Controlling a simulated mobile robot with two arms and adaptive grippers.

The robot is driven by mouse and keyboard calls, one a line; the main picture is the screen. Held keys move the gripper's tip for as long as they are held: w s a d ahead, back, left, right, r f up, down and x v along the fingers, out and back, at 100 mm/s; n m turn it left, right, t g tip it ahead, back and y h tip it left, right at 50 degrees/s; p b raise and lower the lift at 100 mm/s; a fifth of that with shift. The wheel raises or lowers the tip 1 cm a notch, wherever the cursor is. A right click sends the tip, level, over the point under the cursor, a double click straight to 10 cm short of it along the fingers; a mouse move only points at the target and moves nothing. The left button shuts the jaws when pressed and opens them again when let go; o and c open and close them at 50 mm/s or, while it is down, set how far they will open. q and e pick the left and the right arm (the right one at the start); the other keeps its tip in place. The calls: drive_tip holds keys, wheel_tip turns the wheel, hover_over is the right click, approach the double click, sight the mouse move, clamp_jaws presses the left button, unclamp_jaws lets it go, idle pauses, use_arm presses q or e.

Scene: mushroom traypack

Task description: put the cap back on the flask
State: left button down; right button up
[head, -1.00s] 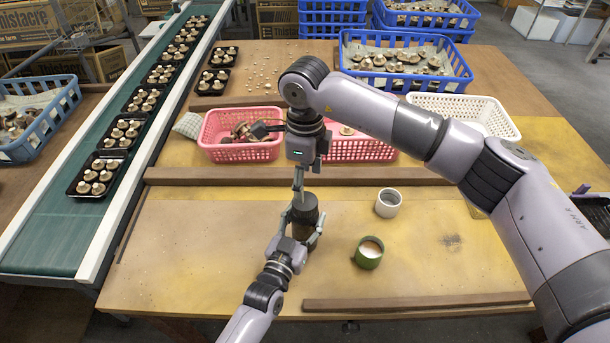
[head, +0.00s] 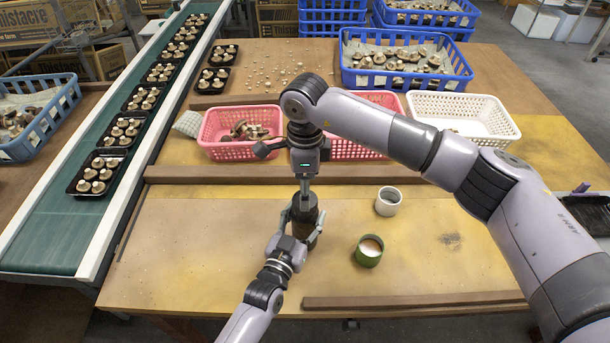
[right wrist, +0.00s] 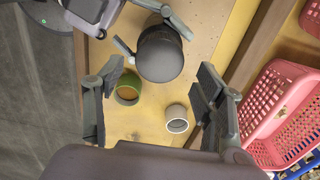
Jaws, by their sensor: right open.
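The dark flask (head: 304,226) stands upright on the near worktop. My left gripper (head: 304,220) has its fingers around the flask's body. A dark rounded top, which looks like the cap (head: 305,204), is on the flask; I cannot tell how well it is seated. In the right wrist view this top (right wrist: 160,56) shows as a smooth grey dome beside the left gripper's fingers. My right gripper (head: 305,184) is directly above it, pointing down. Its two fingers are spread wide and empty in the right wrist view (right wrist: 158,84).
A green cup (head: 369,252) with pale contents and a white cup (head: 388,201) stand right of the flask. Wooden strips (head: 415,301) bound the near area. Pink baskets (head: 240,150) and a white basket (head: 465,117) are behind, the conveyor (head: 50,235) at left. The board's right side is clear.

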drive_tip(key=shift+f, duration=2.25)
drive_tip(key=shift+c, duration=0.6)
drive_tip(key=c, duration=1.1)
drive_tip(key=m, duration=0.5)
drive_tip(key=shift+c, duration=0.2)
drive_tip(key=o, duration=1.4)
wheel_tip(320, 180, up, 12)
